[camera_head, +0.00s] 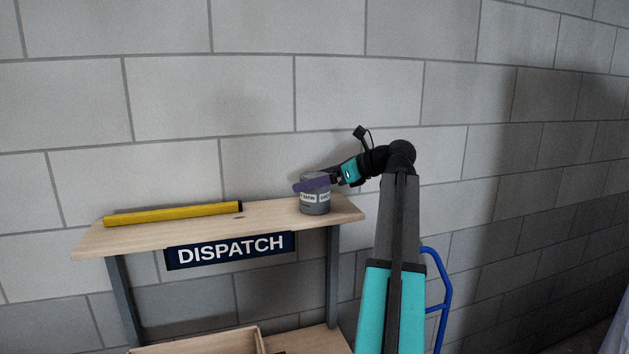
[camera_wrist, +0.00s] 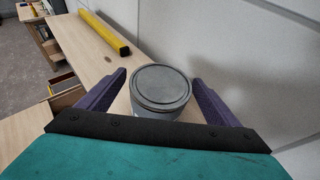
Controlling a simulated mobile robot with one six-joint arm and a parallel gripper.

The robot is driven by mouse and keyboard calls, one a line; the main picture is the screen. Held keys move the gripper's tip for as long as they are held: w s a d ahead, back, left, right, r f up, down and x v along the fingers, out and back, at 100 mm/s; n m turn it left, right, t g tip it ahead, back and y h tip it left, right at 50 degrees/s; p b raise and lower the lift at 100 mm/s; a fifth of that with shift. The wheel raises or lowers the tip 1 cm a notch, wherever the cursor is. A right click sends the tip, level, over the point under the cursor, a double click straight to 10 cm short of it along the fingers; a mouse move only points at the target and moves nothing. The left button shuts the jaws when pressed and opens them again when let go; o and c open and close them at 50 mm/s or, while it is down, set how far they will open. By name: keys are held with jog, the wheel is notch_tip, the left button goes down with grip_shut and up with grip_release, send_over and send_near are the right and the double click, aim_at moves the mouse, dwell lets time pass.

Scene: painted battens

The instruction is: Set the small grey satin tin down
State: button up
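The small grey satin tin (camera_head: 314,206) stands upright on the wooden shelf (camera_head: 270,219), near its right end, with a pale label on its side. In the wrist view its round grey lid (camera_wrist: 161,87) lies between my two purple fingers. My gripper (camera_head: 312,184) is around the upper part of the tin, reaching in from the right. In the wrist view my gripper (camera_wrist: 160,76) is open, with a narrow gap between each finger and the tin. One finger hides part of the tin's side in the head view.
A yellow batten (camera_head: 172,215) lies along the shelf left of the tin. The block wall (camera_head: 300,85) rises close behind. A dark DISPATCH sign (camera_head: 230,250) hangs on the shelf's front. A wooden box (camera_head: 205,344) is below. The shelf between batten and tin is mostly clear.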

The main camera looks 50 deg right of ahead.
jog(key=shift+r, duration=0.1)
jog(key=b+v, duration=0.5)
jog(key=v, duration=0.7)
dwell(1.0)
